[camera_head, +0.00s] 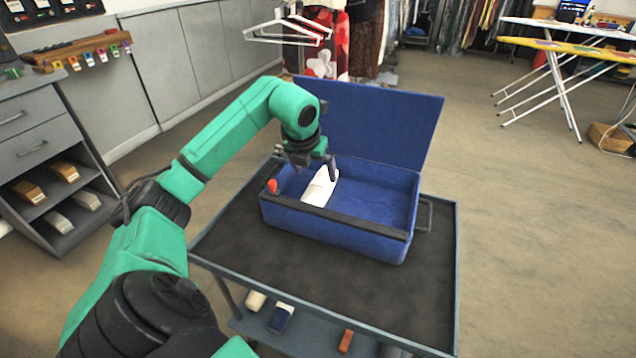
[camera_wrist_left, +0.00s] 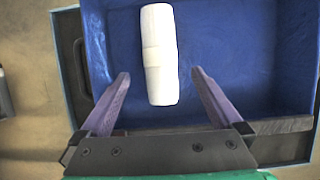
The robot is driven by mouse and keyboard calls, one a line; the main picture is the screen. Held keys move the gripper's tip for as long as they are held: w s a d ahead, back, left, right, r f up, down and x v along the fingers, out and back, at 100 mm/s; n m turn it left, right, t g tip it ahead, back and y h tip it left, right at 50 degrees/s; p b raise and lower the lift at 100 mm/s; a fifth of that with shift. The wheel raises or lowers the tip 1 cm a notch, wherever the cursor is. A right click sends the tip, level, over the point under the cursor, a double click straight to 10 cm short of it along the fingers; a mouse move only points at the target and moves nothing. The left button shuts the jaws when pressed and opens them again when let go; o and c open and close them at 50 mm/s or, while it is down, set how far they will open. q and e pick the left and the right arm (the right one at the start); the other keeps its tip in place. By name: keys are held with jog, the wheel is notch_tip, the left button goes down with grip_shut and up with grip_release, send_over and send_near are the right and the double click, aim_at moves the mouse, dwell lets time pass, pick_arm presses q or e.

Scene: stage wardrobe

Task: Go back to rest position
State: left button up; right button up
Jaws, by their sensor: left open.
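My left gripper (camera_head: 314,172) is over the left part of an open blue case (camera_head: 335,233). In the left wrist view the gripper (camera_wrist_left: 160,92) has its two fingers wide apart, with nothing held between them. A white object (camera_head: 319,188) lies inside the case below the gripper; it also shows in the left wrist view (camera_wrist_left: 159,55) as a long white shape on the blue floor. My right gripper is not in view.
The case stands on a dark-topped cart (camera_head: 225,236) with its lid (camera_head: 385,120) raised at the back. A small orange-red item (camera_head: 272,185) is at the case's left end. Shelves (camera_head: 62,190) stand at left, an ironing board (camera_head: 570,47) at right. Floor right of the cart is clear.

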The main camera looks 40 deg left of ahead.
pick_arm(q)
jog(key=shift+v, duration=1.25)
